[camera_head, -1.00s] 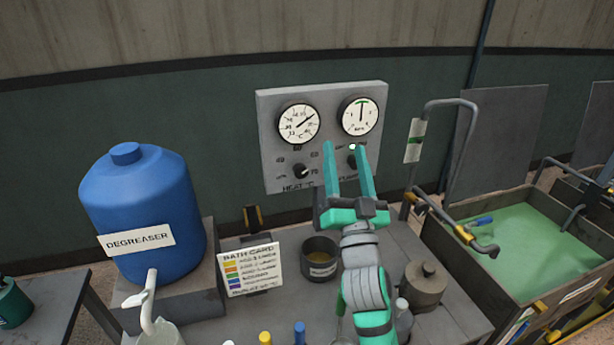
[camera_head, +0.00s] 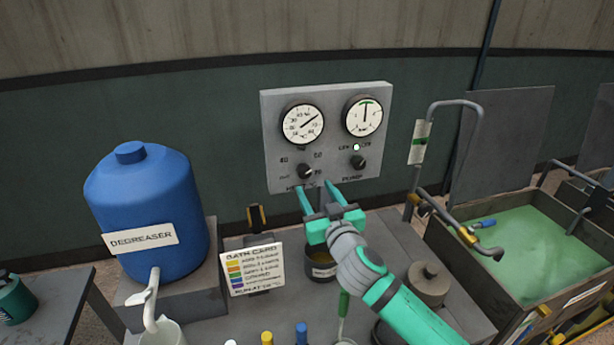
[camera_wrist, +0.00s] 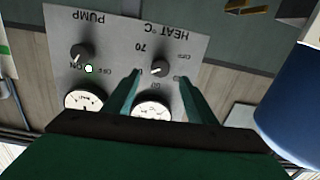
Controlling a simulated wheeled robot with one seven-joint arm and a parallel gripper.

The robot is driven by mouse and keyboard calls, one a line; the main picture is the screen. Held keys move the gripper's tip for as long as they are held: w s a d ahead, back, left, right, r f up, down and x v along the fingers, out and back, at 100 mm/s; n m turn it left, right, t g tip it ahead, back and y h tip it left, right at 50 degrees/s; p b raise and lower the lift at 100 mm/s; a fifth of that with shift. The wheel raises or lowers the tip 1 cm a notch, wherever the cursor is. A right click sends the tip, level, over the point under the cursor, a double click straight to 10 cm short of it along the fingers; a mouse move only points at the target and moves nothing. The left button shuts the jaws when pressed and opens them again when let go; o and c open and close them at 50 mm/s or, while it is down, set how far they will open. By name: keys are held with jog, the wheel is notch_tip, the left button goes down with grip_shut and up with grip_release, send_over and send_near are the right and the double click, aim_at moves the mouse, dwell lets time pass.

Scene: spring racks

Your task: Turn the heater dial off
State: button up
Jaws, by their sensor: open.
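The heater dial (camera_head: 306,171) is a small black knob on the lower left of the grey wall panel (camera_head: 378,98). In the wrist view, my gripper (camera_wrist: 158,78) has a finger on each side of the dial. I cannot tell whether they touch it.
The pump knob (camera_head: 358,162) and a small lit lamp (camera_head: 356,147) are to the right. Two gauges (camera_head: 303,123) sit above. Below are a dark pot (camera_head: 320,268) and bath card (camera_head: 252,270). A blue degreaser drum (camera_head: 148,205) stands left, a green bath (camera_head: 525,240) right.

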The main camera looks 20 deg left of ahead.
aim_at(306, 174)
jog(key=x, duration=0.8)
jog(key=shift+a, duration=0.1)
jog(key=shift+c, duration=0.6)
jog(key=c, duration=0.9)
